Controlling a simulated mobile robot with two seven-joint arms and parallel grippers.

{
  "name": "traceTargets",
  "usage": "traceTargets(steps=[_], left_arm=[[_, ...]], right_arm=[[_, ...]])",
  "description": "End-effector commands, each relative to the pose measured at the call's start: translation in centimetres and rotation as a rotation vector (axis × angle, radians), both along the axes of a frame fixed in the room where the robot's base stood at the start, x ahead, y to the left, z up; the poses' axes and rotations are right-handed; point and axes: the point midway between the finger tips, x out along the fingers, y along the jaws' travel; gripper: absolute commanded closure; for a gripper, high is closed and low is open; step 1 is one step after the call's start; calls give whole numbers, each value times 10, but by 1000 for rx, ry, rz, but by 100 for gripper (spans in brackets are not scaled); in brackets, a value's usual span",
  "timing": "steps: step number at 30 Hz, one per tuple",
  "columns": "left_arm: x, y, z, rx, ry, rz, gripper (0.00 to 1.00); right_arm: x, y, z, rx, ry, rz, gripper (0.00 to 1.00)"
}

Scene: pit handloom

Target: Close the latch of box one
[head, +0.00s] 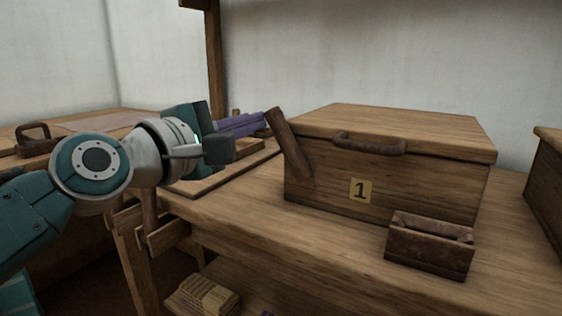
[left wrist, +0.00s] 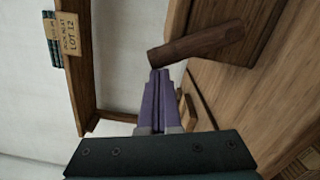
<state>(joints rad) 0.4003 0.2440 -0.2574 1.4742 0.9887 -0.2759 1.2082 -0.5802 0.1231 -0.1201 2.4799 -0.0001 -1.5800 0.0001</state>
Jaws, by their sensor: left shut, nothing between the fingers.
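Box one (head: 430,186) is a wooden chest with a yellow "1" label on its front, standing on the bench with its lid (head: 400,122) down. Its latch (head: 290,145) appears to be the dark wooden bar at the box's left front corner, tilted with its upper end leaning left, away from the box. The latch also shows in the left wrist view (left wrist: 196,43). My left gripper (head: 266,118) has its purple fingers shut and empty, with the tips at the latch's upper end. In the left wrist view the fingertips (left wrist: 160,76) are just below the latch's free end; contact is unclear.
A small dark open wooden box (head: 428,258) stands in front of box one. A dark handle (head: 369,145) sits on the box's front edge. Another wooden box (head: 546,190) is at the right edge. A wooden post (head: 215,55) rises behind my left gripper.

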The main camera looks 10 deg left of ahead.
Motion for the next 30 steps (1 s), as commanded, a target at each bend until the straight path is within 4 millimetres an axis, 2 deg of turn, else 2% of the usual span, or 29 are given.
traceTargets(steps=[1, 12, 21, 30], left_arm=[[-1, -4, 9, 42, -15, -1, 100], [-9, -26, 22, 323, -117, -1, 100], [-13, -36, 24, 454, -165, 0, 100], [-15, -40, 23, 492, -178, -1, 100]], right_arm=[[0, 0, 12, 0, 0, 0, 100], [0, 0, 45, 0, 0, 0, 100], [0, 0, 58, 1, 0, -1, 100], [0, 1, 61, 4, 0, -3, 100]])
